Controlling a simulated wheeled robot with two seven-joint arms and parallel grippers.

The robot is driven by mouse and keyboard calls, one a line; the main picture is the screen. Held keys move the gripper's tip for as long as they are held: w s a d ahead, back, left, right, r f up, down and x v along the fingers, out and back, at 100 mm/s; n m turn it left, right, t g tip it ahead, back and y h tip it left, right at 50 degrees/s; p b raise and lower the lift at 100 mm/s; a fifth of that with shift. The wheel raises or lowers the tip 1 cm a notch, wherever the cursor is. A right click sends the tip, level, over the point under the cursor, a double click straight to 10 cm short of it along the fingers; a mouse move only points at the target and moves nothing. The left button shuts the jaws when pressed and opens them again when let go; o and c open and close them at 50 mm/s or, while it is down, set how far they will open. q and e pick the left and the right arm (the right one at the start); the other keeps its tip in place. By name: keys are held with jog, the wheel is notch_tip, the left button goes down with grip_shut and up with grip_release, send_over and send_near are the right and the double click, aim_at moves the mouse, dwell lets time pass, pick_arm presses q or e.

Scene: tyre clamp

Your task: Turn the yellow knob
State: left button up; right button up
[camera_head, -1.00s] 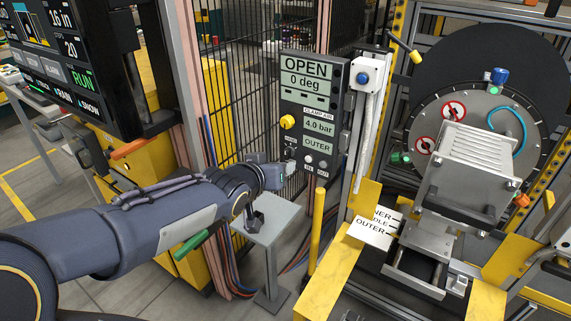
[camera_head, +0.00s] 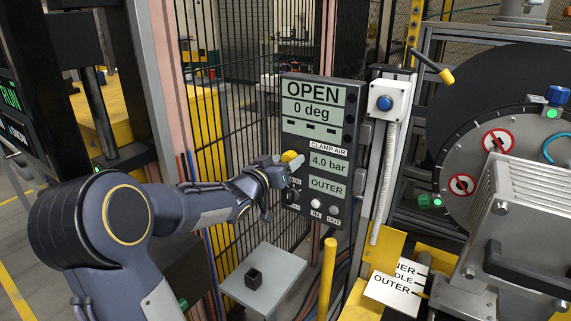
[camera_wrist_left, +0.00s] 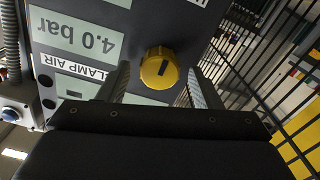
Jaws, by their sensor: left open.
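The yellow knob (camera_head: 292,157) sits on the left side of the dark control panel (camera_head: 349,135), beside the "CLAMP AIR" label and the 4.0 bar display. In the left wrist view the knob (camera_wrist_left: 159,68) lies between the two fingers, which stand apart on either side of it with gaps showing. A dark mark shows on its face. My left gripper (camera_head: 284,171) is open at the panel, close to the knob and partly covering it in the head view. The panel reads OPEN, 0 deg and OUTER. My right gripper is not in view.
A post with a blue button box (camera_head: 384,103) stands right of the panel. A yellow post (camera_head: 327,280) and a grey pedestal (camera_head: 262,278) are below. Black wire fencing (camera_head: 235,110) is behind my arm. The clamp machine (camera_head: 520,225) fills the right.

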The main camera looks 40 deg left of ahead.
pick_arm(q)
jog(key=shift+w, duration=0.25)
jog(key=shift+c, duration=0.2)
jog(key=c, duration=1)
jog(key=shift+o, duration=0.2)
jog(key=shift+m, duration=0.3)
jog(key=m+b, duration=0.2)
jog(key=m, duration=0.1)
jog(key=shift+d+f, duration=0.1)
jog(key=m+b, duration=0.2)
jog(key=m, duration=0.3)
jog(key=shift+b, duration=0.35)
